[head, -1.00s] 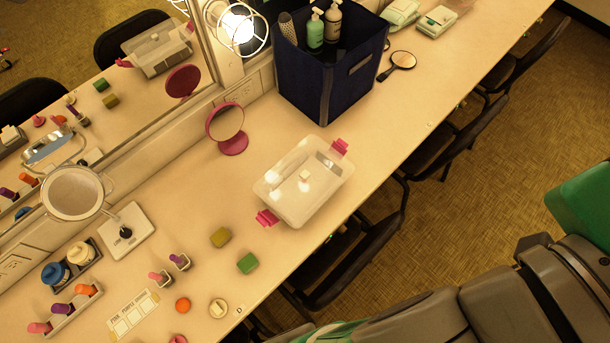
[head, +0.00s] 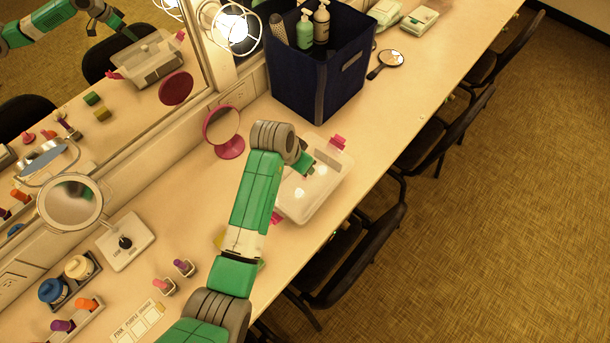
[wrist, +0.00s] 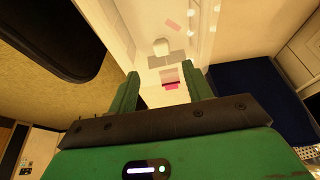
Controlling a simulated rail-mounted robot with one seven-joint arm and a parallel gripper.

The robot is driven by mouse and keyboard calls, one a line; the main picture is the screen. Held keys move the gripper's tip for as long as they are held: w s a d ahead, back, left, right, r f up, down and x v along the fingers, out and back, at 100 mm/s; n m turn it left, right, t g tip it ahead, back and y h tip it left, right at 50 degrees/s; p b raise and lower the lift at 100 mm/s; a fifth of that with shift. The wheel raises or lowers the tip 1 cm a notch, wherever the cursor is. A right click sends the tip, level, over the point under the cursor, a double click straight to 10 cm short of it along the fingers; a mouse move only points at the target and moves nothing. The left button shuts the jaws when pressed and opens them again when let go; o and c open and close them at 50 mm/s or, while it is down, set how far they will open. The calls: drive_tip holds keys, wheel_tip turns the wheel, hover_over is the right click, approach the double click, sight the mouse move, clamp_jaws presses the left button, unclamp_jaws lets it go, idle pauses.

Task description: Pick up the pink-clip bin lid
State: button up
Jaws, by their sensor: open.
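The pink-clip bin (head: 300,212) is a clear box on the counter, with its pale translucent lid (head: 326,182) on top. One pink clip (head: 337,142) shows at its far end; the near end is largely behind my arm. My gripper (head: 307,168) is over the lid, partly hidden by my wrist; I cannot tell the exact gap. In the wrist view my gripper (wrist: 162,84) has its two green fingers apart with nothing held. A small pale knob (wrist: 161,47) on the lid appears beyond the fingertips, roughly between them, and pink (wrist: 171,86) shows between the fingers.
A navy fabric bin (head: 318,85) with bottles stands behind the clear bin. A pink round mirror (head: 222,125) is left of my wrist. The wall mirror (head: 150,75) runs along the left. Black chairs (head: 365,245) line the counter's right edge.

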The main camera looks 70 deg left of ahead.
drive_tip(key=x, duration=0.7)
drive_tip(key=shift+s+a+f, duration=0.15)
drive_tip(key=shift+a+f, duration=0.05)
drive_tip(key=shift+f, duration=0.05)
drive_tip(key=shift+c, duration=0.4)
drive_tip(key=c, duration=1)
